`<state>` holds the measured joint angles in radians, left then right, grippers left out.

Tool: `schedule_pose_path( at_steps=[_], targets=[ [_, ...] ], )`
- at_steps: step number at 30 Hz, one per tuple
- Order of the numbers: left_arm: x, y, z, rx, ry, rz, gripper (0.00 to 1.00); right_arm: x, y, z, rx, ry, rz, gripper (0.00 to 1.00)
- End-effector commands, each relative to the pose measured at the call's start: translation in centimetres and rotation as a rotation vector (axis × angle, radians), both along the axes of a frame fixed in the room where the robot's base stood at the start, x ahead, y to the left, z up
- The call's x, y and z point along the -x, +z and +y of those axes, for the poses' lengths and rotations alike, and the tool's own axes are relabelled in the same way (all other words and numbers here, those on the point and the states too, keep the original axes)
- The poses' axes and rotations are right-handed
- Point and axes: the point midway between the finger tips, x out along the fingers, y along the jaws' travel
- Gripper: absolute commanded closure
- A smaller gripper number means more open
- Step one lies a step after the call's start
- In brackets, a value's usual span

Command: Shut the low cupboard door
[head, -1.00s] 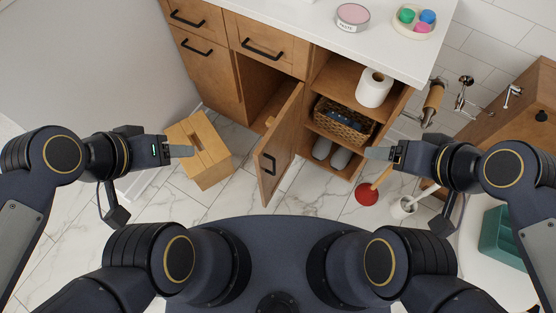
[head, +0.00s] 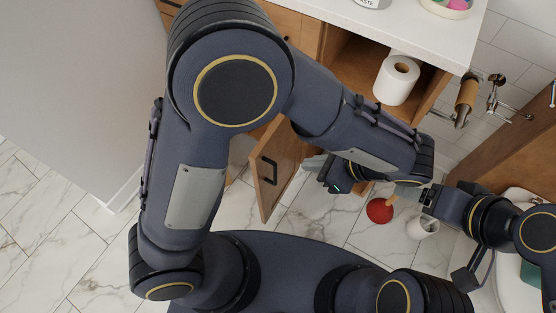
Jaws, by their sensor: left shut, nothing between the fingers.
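The low cupboard door (head: 278,165) is wooden with a black handle and stands open, swung out from the cabinet front. My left arm crosses in front of the cabinet and hides the door's upper part and much of the opening. My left gripper (head: 312,161) is shut and empty, just right of the door, with its fingers pointing left towards it. I cannot tell whether the fingertips touch the door. My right gripper (head: 421,190) is at the right, close to my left forearm; its fingertips are not clear.
A toilet roll (head: 397,80) stands in the open shelf beside the cupboard. A red plunger (head: 380,210) and a white brush holder (head: 423,226) stand on the floor near my grippers. A white countertop (head: 425,35) overhangs the cabinet. Floor at the far left is clear.

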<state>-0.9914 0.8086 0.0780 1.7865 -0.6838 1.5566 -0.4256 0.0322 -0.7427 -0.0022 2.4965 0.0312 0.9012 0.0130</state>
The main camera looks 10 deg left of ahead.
Motion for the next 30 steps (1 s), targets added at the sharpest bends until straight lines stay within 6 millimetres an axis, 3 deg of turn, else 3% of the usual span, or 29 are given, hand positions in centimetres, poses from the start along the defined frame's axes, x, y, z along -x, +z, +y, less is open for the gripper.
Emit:
schedule_pose_path(
  at_steps=[3, 7, 19, 24, 30],
  targets=[
    [0.0, -0.8, -0.3, -0.026, -0.028, -0.001, 1.00, 0.0, -0.4, 0.0, 0.000, 0.000, 0.000, 0.26],
    [-0.3, -1.8, 0.7, -0.026, -0.026, 0.000, 1.00, 0.0, -0.7, 0.0, 0.000, 0.000, 0.000, 0.26],
    [-2.0, -7.8, 6.3, -0.026, -0.023, 0.002, 1.00, 0.0, -2.8, 0.0, 0.000, 0.000, 0.000, 0.26],
    [-2.8, -7.6, 8.7, -0.021, -0.023, -0.001, 1.00, 0.0, -3.0, 0.0, 0.000, 0.000, 0.000, 0.26],
    [-3.2, -7.5, 10.0, -0.021, -0.025, 0.000, 1.00, 0.0, -3.1, 0.0, 0.000, 0.000, 0.000, 0.26]
  ],
)
